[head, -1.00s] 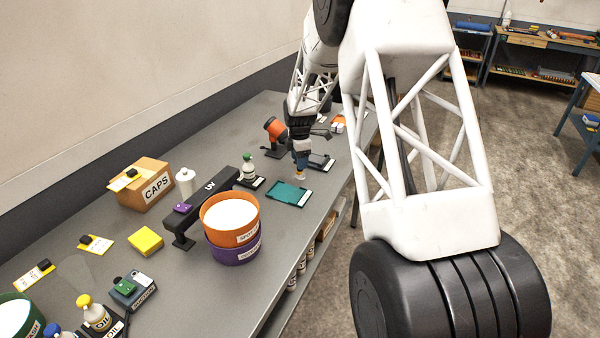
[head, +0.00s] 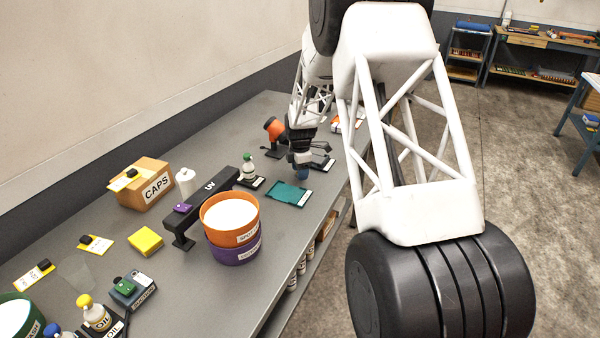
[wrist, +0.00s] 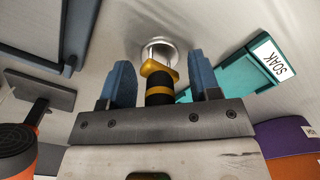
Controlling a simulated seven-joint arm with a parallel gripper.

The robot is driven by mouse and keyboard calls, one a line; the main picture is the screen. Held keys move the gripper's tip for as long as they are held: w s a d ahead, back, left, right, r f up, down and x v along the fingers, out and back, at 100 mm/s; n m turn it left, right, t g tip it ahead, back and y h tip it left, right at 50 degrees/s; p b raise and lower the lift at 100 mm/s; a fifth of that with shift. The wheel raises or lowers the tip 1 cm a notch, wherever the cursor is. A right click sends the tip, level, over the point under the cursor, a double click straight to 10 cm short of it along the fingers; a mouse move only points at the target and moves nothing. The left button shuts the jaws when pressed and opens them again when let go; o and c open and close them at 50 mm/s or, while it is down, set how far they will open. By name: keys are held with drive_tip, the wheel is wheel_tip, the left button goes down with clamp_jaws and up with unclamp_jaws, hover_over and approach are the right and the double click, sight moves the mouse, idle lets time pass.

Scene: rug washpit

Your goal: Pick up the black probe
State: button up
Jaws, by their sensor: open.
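In the wrist view the black probe (wrist: 160,92) has orange-yellow bands, a yellow head and thin metal prongs pointing at a round shiny disc (wrist: 159,50). It lies between the two blue fingers of my gripper (wrist: 161,80). A gap shows on each side, so the fingers are apart from it and open. In the head view my gripper (head: 302,173) points down low over the far part of the bench, behind the teal tray. The probe cannot be made out there, hidden by my gripper. Whether the probe touches the disc is unclear.
The teal tray (head: 284,194) marked SOAK lies close in front of my gripper. An orange device on a dark stand (head: 273,128) is to its left, with a green-capped bottle (head: 248,170) nearer. Orange and purple tubs (head: 236,252) stand forward. Bare bench (head: 205,290) lies in front.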

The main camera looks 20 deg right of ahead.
drive_tip(key=c, duration=0.8)
drive_tip(key=shift+c, duration=0.3)
drive_tip(key=shift+r, duration=0.15)
drive_tip(key=shift+r, duration=0.8)
wheel_tip(320, 180, up, 2)
drive_tip(key=s, duration=0.5)
drive_tip(key=s+a, duration=0.1)
drive_tip(key=s, duration=0.4)
drive_tip(key=s+a+r, duration=0.1)
drive_tip(key=s, duration=0.5)
drive_tip(key=shift+a+r, duration=0.1)
drive_tip(key=shift+a, duration=0.05)
